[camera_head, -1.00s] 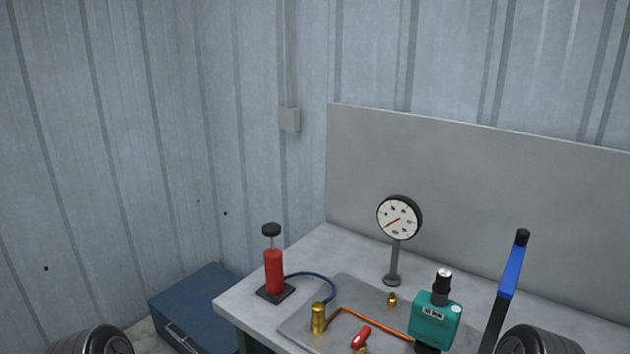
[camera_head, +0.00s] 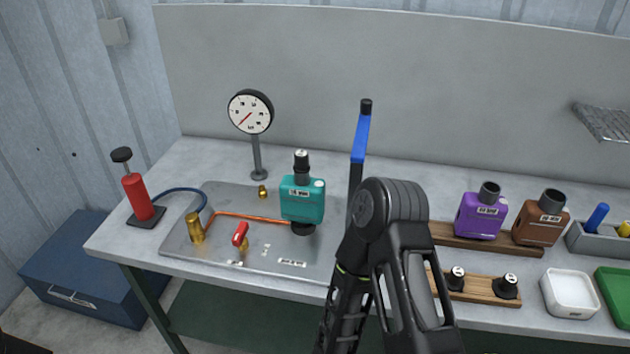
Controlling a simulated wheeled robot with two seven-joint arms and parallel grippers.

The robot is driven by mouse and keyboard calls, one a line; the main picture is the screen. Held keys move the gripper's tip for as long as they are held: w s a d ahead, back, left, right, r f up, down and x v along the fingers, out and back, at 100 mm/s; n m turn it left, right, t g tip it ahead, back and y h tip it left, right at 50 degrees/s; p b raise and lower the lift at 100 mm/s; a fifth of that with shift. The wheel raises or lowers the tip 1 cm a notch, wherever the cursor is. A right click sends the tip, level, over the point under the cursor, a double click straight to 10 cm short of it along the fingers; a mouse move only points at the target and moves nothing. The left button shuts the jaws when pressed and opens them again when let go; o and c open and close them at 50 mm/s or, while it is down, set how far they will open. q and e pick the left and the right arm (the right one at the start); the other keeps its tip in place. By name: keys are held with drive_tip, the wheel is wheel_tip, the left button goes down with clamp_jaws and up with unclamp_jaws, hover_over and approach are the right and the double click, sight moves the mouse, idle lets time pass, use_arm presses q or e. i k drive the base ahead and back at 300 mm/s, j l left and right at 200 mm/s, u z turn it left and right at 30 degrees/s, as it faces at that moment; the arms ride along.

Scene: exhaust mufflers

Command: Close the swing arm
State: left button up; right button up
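A dark upright lever with a blue grip and black tip (camera_head: 361,140) stands at the right side of the grey plate (camera_head: 180,240) on the bench; I take it to be the swing arm. It leans slightly right, and its lower end is hidden behind a bent black link of my own arm. A teal box-shaped unit with a black cap (camera_head: 302,200) stands just left of the lever on a dark base. Neither of my grippers shows in the view, and no contact with the lever can be seen.
A pressure gauge (camera_head: 250,112), red hand pump (camera_head: 135,196), brass fittings and red-handled valve (camera_head: 240,233) stand left. Purple (camera_head: 480,215) and brown (camera_head: 541,220) units, wooden racks and trays fill the right. A blue chest (camera_head: 85,275) sits on the floor.

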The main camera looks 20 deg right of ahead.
sight(357, 156)
drive_tip(key=k+z, duration=0.2)
drive_tip(key=z, duration=0.15)
drive_tip(key=k+l+z, duration=0.15)
drive_tip(key=z, duration=0.25)
drive_tip(key=k, duration=0.05)
